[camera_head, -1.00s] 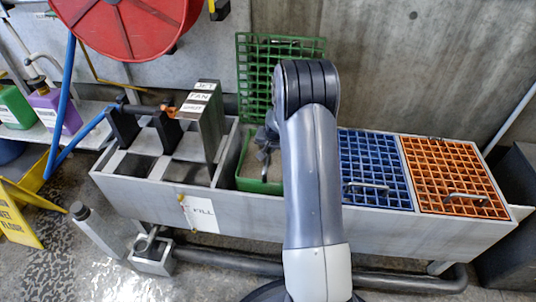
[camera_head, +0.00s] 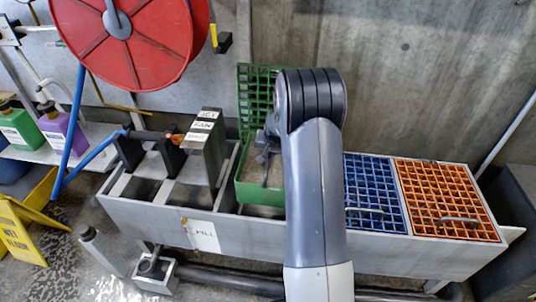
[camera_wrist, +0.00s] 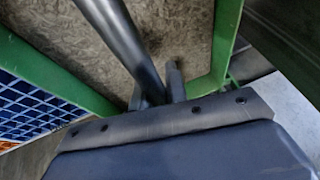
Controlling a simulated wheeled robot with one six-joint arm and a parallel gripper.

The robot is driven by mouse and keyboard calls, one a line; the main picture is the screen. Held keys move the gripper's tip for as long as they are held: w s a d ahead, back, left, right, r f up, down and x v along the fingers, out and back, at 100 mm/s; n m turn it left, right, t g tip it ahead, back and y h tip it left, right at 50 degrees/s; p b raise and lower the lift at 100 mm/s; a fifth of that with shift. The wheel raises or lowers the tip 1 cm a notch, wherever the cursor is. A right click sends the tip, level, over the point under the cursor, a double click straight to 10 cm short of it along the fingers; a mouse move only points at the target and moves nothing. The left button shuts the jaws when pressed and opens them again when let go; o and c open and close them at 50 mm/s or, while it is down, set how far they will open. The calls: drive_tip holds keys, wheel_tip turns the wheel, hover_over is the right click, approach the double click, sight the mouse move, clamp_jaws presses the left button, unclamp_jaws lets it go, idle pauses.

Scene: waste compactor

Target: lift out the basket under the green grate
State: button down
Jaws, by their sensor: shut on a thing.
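The green grate (camera_head: 256,88) stands open, tilted up against the back wall. The green basket (camera_head: 258,195) hangs at the trough opening where that grate is hinged, its front wall now showing above the trough rim. It has a grey-brown floor or contents, and its green rim (camera_wrist: 226,45) shows in the wrist view. My gripper (camera_head: 268,148) is over the basket, partly hidden by my arm. In the wrist view my gripper (camera_wrist: 160,88) is shut on the grey basket handle (camera_wrist: 118,35). The basket's right side is hidden behind my arm.
The blue grate (camera_head: 374,190) and orange grate (camera_head: 446,190) lie closed to the right. A grey upright block with labels (camera_head: 204,145) stands close on the left. A red reel (camera_head: 125,40) hangs upper left. A yellow floor sign (camera_head: 20,232) stands at far left.

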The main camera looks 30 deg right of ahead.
drive_tip(key=shift+r+p, duration=2.6)
drive_tip(key=shift+r, duration=1.75)
